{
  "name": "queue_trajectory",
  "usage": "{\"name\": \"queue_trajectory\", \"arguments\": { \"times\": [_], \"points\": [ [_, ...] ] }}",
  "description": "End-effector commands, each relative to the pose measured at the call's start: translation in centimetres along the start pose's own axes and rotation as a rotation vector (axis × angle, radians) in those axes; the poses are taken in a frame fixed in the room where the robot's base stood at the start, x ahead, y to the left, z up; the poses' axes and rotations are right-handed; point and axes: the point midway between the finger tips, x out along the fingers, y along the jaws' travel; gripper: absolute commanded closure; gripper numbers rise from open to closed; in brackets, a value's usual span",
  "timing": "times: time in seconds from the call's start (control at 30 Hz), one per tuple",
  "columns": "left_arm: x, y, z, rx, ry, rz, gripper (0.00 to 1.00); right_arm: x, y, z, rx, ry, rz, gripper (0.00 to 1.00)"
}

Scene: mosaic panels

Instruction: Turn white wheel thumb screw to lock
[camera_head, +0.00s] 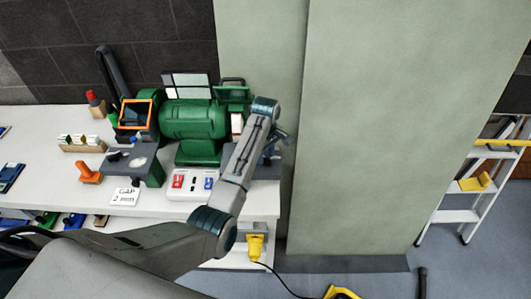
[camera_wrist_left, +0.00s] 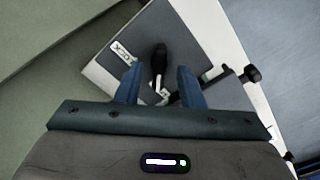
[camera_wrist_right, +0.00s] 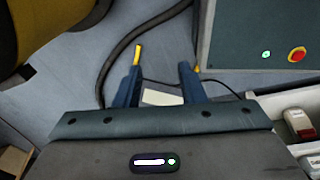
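A grey plate (camera_wrist_left: 105,65) with a "LOCK" label (camera_wrist_left: 121,52) shows in the left wrist view. A black thumb screw handle (camera_wrist_left: 160,58) with a pale lower part stands over it. My left gripper (camera_wrist_left: 159,72) is open, one finger on each side of the handle; I cannot tell whether they touch it. In the head view, the green grinder (camera_head: 192,119) has a white wheel (camera_head: 237,123) at its right end. My left arm reaches to its right side and hides part of that area. My right gripper (camera_wrist_right: 162,62) is open and empty.
A second black knob (camera_wrist_left: 251,73) sticks out right of the plate. A white switch box (camera_head: 190,184), an orange stamp (camera_head: 88,173) and a "GAP 2" card (camera_head: 124,196) are on the white bench (camera_head: 40,125). A pale green panel (camera_head: 385,120) stands close right.

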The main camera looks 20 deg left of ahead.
Motion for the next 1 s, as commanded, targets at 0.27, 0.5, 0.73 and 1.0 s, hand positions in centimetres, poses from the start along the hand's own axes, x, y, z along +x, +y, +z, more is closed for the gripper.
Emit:
{"name": "queue_trajectory", "arguments": {
  "times": [0.27,0.5,0.73,1.0],
  "points": [
    [0.75,-0.01,0.00,0.000,0.000,0.001,0.65,-0.20,-0.10,0.03,0.000,-0.001,-0.001,0.64],
    [0.72,-0.02,-0.01,0.000,0.000,0.000,0.91,-0.19,-0.09,0.02,0.000,0.000,-0.001,0.64],
    [0.70,-0.02,-0.01,0.002,0.000,0.000,1.00,-0.19,-0.08,0.01,0.000,0.000,-0.001,0.64],
    [0.67,-0.01,-0.02,0.067,0.001,0.001,1.00,-0.20,-0.07,-0.01,0.001,0.000,-0.001,0.64]
  ]
}}
